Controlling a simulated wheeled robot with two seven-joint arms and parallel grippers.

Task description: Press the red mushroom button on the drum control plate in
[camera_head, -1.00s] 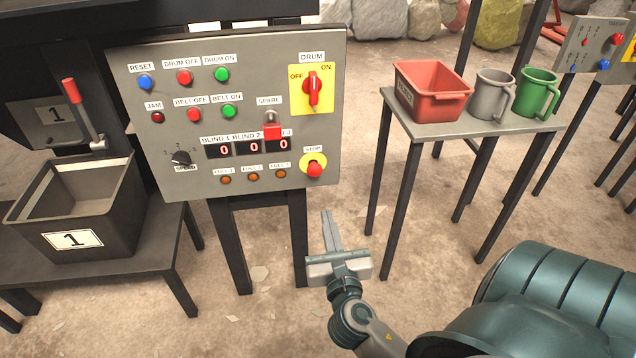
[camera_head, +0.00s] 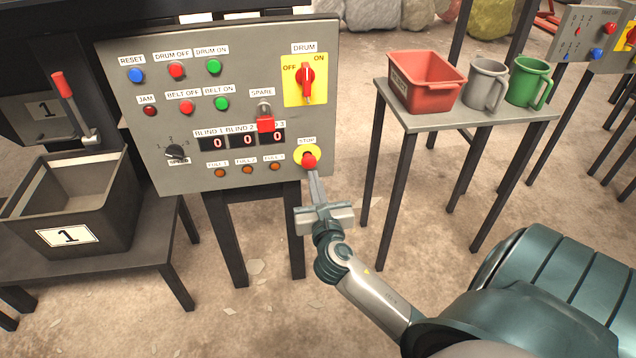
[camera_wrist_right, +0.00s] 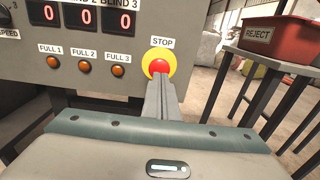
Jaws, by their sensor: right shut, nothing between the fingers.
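The red mushroom button (camera_head: 309,161) sits on a yellow disc under the STOP label, at the lower right of the grey drum control plate (camera_head: 200,130). It also shows in the right wrist view (camera_wrist_right: 159,68). My right gripper (camera_head: 314,180) is shut and empty. Its fingertips are just below the button and overlap its lower edge in both views. I cannot tell whether they touch it or whether the button is pressed in. My left gripper is not in view.
A red lidded toggle (camera_head: 265,124) and a DRUM rotary switch (camera_head: 307,82) are above the button. A small table (camera_head: 420,122) at the right holds a red bin (camera_head: 427,82), a grey mug (camera_head: 485,84) and a green mug (camera_head: 528,82). A dark bin (camera_head: 70,205) stands at the left.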

